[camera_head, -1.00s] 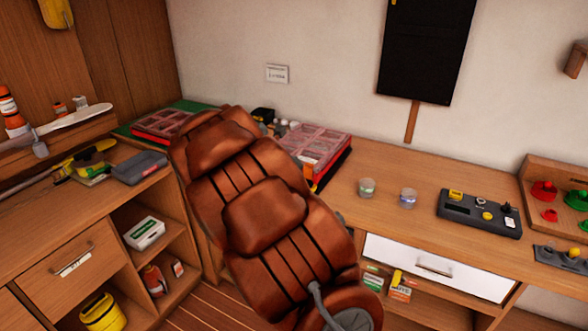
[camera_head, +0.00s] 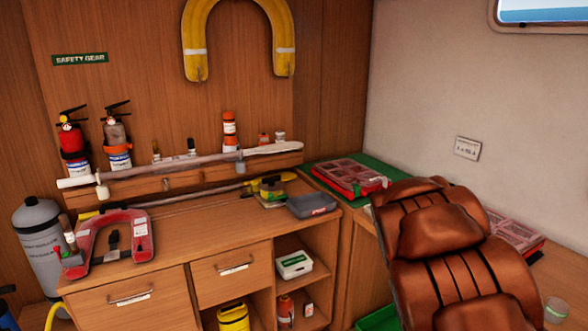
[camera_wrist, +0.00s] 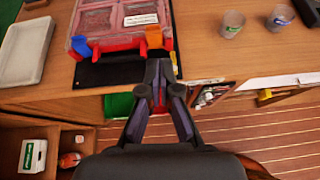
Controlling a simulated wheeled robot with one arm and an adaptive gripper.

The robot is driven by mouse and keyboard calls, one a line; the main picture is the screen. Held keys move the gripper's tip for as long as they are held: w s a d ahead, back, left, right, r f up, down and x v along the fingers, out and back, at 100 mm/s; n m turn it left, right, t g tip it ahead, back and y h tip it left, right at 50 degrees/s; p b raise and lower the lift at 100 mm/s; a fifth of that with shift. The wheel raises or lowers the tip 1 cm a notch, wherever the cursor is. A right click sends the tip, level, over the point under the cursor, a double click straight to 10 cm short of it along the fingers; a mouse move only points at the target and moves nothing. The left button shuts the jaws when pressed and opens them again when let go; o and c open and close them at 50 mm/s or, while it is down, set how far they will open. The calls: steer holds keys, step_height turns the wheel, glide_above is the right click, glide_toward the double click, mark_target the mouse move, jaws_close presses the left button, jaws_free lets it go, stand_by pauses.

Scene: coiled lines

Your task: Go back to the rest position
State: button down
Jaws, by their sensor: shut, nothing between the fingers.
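My gripper (camera_wrist: 159,92) shows in the wrist view, its two dark fingers together and empty. It points toward the front edge of the wooden desk (camera_wrist: 215,75), near a dark mat and a red organizer case (camera_wrist: 120,22) with a clear lid and blue and orange latches. The gripper does not show in the head view. I cannot tell the height of the fingertips above the desk.
A brown leather chair (camera_head: 455,255) stands before the desk in the head view. Two small cups (camera_wrist: 232,23) stand on the desk. Striped floor (camera_wrist: 225,150) shows below.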

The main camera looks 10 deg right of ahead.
steer(key=s+a+m+g+y, duration=0.2)
steer(key=s+a+m, duration=0.2)
steer(key=s+m, duration=0.3)
steer(key=s+a+m+g+y, duration=0.15)
steer(key=s+a+m, duration=0.35)
steer(key=s, duration=0.5)
steer(key=s+a+f+m+g+y, duration=0.1)
steer(key=s+a+m+y, duration=0.3)
steer(key=s+a, duration=0.5)
steer(key=s+a+f+m+g+y, duration=0.1)
steer(key=s+a+f+m+y, duration=0.2)
steer(key=s+a, duration=0.6)
steer(key=a+m+y, duration=0.1)
steer(key=a+m, duration=0.1)
steer(key=a, duration=0.3)
steer(key=shift+s+a, duration=0.2)
steer(key=shift+a, duration=0.15)
